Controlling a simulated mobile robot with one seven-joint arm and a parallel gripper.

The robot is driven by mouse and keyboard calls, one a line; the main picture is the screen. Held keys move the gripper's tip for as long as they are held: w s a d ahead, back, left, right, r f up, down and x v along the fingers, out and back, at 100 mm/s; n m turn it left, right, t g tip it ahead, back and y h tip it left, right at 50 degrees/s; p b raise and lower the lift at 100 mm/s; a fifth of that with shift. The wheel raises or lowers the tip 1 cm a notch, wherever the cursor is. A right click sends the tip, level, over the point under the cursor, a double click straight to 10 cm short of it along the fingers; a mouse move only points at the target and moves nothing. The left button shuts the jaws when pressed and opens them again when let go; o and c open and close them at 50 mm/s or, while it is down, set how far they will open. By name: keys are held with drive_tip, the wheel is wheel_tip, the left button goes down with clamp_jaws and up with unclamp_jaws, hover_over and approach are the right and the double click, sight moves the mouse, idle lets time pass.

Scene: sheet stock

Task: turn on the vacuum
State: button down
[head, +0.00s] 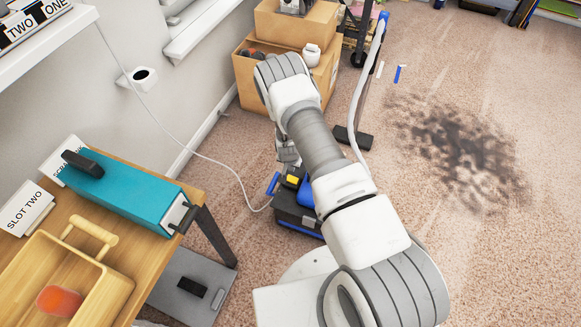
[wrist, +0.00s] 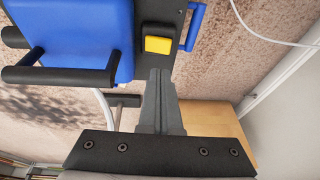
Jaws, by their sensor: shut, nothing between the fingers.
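The vacuum (head: 297,215) is a black and blue machine on the carpet, partly hidden behind my arm in the head view. In the wrist view its blue body (wrist: 80,35) fills the upper left. A yellow switch (head: 292,180) sits on its black housing, and it also shows in the wrist view (wrist: 157,45). My gripper (wrist: 160,75) is shut and empty, its fingertips just below the yellow switch in the picture. I cannot tell whether they touch it. In the head view my gripper (head: 289,160) points down over the vacuum.
A white cord (head: 205,157) runs from the wall to the vacuum. A pale hose (head: 361,100) rises by the black floor head (head: 353,137). Cardboard boxes (head: 245,85) stand behind. A wooden bench (head: 150,260) is at left. Dark dirt (head: 455,150) marks the open carpet at right.

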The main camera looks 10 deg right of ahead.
sight(291, 177)
drive_tip(key=b+x, duration=0.1)
drive_tip(key=x, duration=0.1)
drive_tip(key=b+x, duration=0.1)
drive_tip(key=x, duration=0.2)
drive_tip(key=a+b+x, duration=0.1)
drive_tip(key=x, duration=0.1)
drive_tip(key=shift+s+f, duration=0.25)
drive_tip(key=shift+f, duration=0.2)
drive_tip(key=shift+d, duration=0.1)
